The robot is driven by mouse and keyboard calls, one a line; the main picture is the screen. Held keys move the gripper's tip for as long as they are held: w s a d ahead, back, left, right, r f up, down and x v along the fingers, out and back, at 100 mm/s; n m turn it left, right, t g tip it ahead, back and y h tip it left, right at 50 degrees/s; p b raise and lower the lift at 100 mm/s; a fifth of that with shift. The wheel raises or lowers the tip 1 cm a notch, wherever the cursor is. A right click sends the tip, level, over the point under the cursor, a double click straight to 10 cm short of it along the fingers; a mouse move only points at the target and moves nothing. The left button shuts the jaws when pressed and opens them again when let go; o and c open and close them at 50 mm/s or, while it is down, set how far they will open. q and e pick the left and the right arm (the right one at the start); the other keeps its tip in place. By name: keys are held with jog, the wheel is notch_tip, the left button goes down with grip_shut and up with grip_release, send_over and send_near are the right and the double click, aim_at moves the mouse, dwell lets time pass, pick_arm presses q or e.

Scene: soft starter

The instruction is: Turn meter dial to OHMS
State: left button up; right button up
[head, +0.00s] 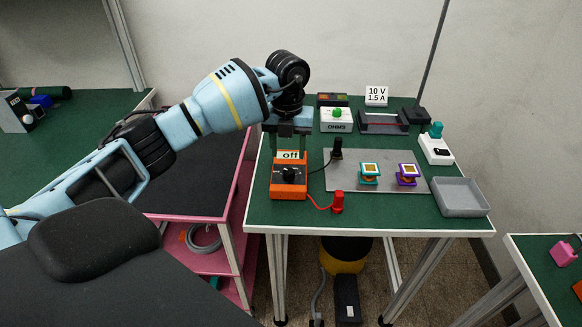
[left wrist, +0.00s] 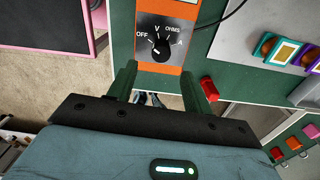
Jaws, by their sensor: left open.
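The orange meter (head: 289,190) stands at the front left of the green table, and its display reads "off". In the left wrist view the dial (left wrist: 159,48) sits on a grey plate marked OFF, V, OHMS and A. Which mark its pointer meets is too small to tell for sure. My left gripper (head: 288,132) is open and empty above and behind the meter's face in the head view. In the left wrist view its two green fingers (left wrist: 161,82) are spread to either side below the dial, apart from it. My right gripper is not in view.
A red probe (head: 338,203) and a black probe (head: 336,149) are wired to the meter. A grey plate (head: 385,185) bears two coils. Behind stands a white box (head: 336,120) with a green button, marked OHMS. A grey tray (head: 461,198) lies at the right.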

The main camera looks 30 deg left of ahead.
aim_at(289, 171)
pick_arm(q)
notch_tip(289, 171, down, 7)
jog(key=shift+r, duration=0.1)
dwell(0.4)
jog(key=c, duration=1)
